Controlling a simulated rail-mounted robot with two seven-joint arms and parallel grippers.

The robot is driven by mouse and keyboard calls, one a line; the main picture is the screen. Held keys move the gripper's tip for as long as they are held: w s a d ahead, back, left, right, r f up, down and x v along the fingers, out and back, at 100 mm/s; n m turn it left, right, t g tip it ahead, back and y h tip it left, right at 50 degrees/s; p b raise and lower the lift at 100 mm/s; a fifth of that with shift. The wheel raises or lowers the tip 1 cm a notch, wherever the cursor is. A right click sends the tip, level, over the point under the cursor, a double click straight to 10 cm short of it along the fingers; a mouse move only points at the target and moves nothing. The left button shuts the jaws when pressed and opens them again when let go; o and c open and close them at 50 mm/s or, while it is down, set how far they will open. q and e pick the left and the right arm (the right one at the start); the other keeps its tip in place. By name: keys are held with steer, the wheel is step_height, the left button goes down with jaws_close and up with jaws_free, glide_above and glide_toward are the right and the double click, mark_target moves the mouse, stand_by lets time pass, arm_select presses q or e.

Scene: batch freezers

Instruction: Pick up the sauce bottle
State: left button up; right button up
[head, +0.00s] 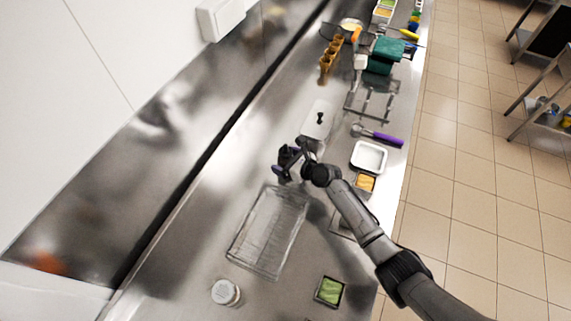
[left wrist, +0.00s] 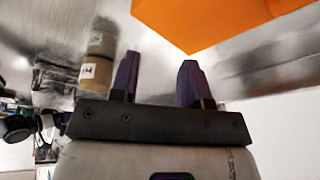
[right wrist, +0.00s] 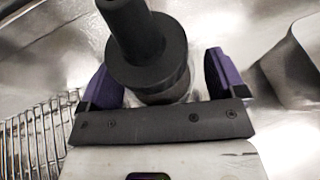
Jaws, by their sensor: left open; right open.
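The sauce bottle has a black nozzle and collar in the right wrist view (right wrist: 147,50), with a greyish body partly hidden below. My right gripper (right wrist: 168,78) is open, with its purple fingers on either side of the bottle. Whether they touch it I cannot tell. In the head view, my right gripper (head: 291,158) is over the counter, with a dark shape between its fingers that looks like the bottle's top. My left gripper (left wrist: 160,82) is open and empty in the left wrist view, and it is outside the head view.
A wire rack (head: 268,232) lies just in front of my right gripper. A lidded white container (head: 318,118), a purple-handled scoop (head: 380,136) and a white tray (head: 369,157) lie close by. A white-lidded jar (head: 225,292) and a green-filled pan (head: 329,291) stand at the near end.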

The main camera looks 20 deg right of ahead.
mark_target(288, 153)
arm_select(q)
steer(key=shift+d, duration=0.2)
arm_select(e)
steer(key=shift+c, duration=0.3)
steer(key=shift+c, duration=0.7)
arm_select(q)
steer(key=shift+a, duration=0.15)
arm_select(e)
steer(key=c, duration=0.8)
arm_select(q)
steer(key=shift+r, duration=0.1)
arm_select(e)
steer(key=shift+r, duration=0.2)
arm_select(q)
steer(key=shift+r+p, duration=0.8)
steer(key=shift+p, duration=0.1)
arm_select(e)
step_height(288, 153, up, 4)
steer(key=shift+r, duration=0.25)
arm_select(q)
steer(key=shift+r+p, duration=0.8)
arm_select(e)
steer(key=r+v, duration=0.1)
steer(key=v, duration=1.2)
steer(key=shift+a, duration=0.35)
